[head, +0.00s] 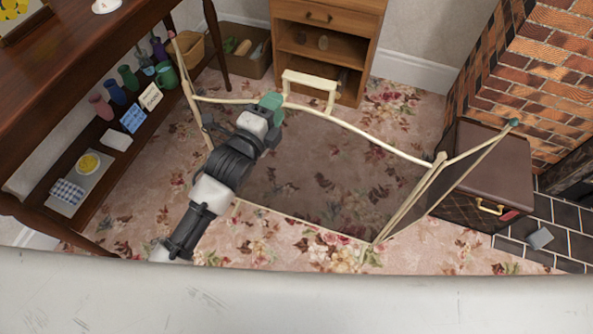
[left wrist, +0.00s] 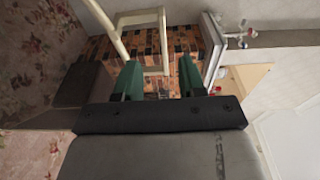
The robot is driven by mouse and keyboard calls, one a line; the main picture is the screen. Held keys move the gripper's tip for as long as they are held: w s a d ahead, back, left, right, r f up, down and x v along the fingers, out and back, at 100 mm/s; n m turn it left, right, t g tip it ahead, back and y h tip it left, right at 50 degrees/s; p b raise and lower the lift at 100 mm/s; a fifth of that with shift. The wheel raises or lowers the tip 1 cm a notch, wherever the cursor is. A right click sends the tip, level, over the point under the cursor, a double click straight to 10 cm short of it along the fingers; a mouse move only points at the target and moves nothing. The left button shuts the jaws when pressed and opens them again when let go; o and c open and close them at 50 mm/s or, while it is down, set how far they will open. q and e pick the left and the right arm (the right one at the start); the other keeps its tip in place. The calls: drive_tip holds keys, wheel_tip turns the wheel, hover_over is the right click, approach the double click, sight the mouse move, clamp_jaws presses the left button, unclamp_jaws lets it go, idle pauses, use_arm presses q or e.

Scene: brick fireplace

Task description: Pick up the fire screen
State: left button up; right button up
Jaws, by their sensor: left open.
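The fire screen (head: 352,128) stands unfolded on the carpet, with a cream frame, dark see-through mesh and side panels angled at both ends. A cream handle (head: 309,80) rises from the middle of its top rail. My left gripper (head: 272,100), with green fingers, is open at the top rail, just left of the handle. In the left wrist view the handle (left wrist: 163,38) shows ahead of and partly between the open fingers (left wrist: 158,78). I cannot tell whether they touch it. Part of the rail is hidden by the gripper. My right gripper is not in view.
A wooden cabinet (head: 327,45) and a box (head: 240,50) stand behind the screen. A dark chest (head: 480,165) and the brick fireplace (head: 520,80) are close by the right panel.

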sight(300, 81)
use_arm(q)
drive_tip(key=x, duration=0.5)
drive_tip(key=shift+d+r, duration=0.1)
drive_tip(key=shift+d, duration=0.1)
drive_tip(key=w+d, duration=0.2)
drive_tip(key=w, duration=0.1)
drive_tip(key=shift+w+d+r, duration=0.1)
drive_tip(key=shift+w+d, duration=0.1)
drive_tip(key=shift+d, duration=0.2)
drive_tip(key=shift+w+d, duration=0.1)
drive_tip(key=shift+w, duration=0.25)
clamp_jaws()
idle(0.5)
drive_tip(key=shift+r, duration=0.25)
